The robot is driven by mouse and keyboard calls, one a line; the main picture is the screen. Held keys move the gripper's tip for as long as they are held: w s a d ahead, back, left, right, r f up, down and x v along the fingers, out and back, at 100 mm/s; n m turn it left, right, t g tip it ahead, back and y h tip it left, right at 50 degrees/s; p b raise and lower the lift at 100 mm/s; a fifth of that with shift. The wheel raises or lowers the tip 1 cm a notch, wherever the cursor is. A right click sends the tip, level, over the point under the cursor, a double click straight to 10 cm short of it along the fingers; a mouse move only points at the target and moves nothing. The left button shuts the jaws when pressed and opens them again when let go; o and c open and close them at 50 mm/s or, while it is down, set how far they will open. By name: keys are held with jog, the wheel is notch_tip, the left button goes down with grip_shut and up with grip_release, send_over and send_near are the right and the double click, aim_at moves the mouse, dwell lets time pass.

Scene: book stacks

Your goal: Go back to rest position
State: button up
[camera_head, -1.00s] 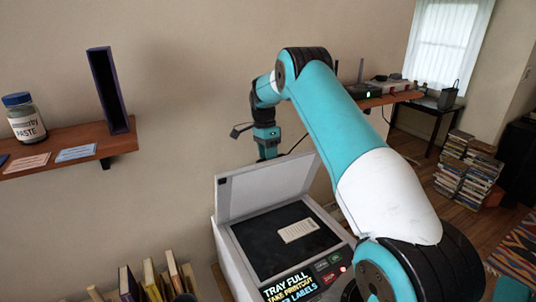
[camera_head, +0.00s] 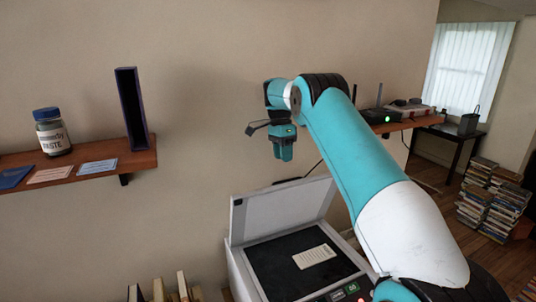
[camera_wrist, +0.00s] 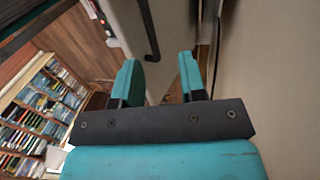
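My gripper (camera_head: 284,152) hangs in front of the wall, above and behind the raised lid of the copier. In the wrist view my gripper (camera_wrist: 160,80) shows two teal fingers standing apart with nothing between them. My teal and white arm crosses the head view from the lower right up to the gripper.
The copier (camera_head: 240,262) stands below with its lid (camera_head: 280,210) up and a paper label (camera_head: 314,256) on its dark glass. A left shelf (camera_head: 110,165) holds a paste jar (camera_head: 52,132), a dark upright holder (camera_head: 131,108) and cards. Book stacks (camera_head: 490,195) stand at right.

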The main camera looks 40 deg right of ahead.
jog(key=s+a+n+b, duration=0.1)
jog(key=a+n+b, duration=0.1)
jog(key=a, duration=0.2)
jog(key=a+n+b, duration=0.2)
jog(key=a+n, duration=0.1)
jog(key=a, duration=0.1)
jog(key=s+a+n+t+b, duration=0.1)
jog(key=a+n+b, duration=0.1)
jog(key=a, duration=0.3)
jog(key=shift+s+r+n+h, duration=0.2)
jog(key=shift+s+n+h, duration=0.2)
jog(key=shift+n, duration=0.2)
jog(key=s+a+f+n+t+y+b, duration=0.1)
jog(key=s+a+f+n+b, duration=0.1)
jog(key=s+a+n+b, duration=0.4)
jog(key=s+a+f+n+t+y+b, duration=0.1)
jog(key=s+a+f+n, duration=0.1)
jog(key=s+a+n, duration=0.65)
jog(key=s+a+f+n+y+b, duration=0.1)
jog(key=s+a+f+n+b, duration=0.1)
jog(key=s+a, duration=0.3)
jog(key=s+a+f+n+y+b, duration=0.1)
jog(key=s+a, duration=0.5)
jog(key=s, duration=0.7)
notch_tip(320, 180, down, 3)
jog(key=shift+s+r+n+g+b, duration=0.15)
jog(key=shift+n+g+b, duration=0.3)
jog(key=shift+n, duration=0.7)
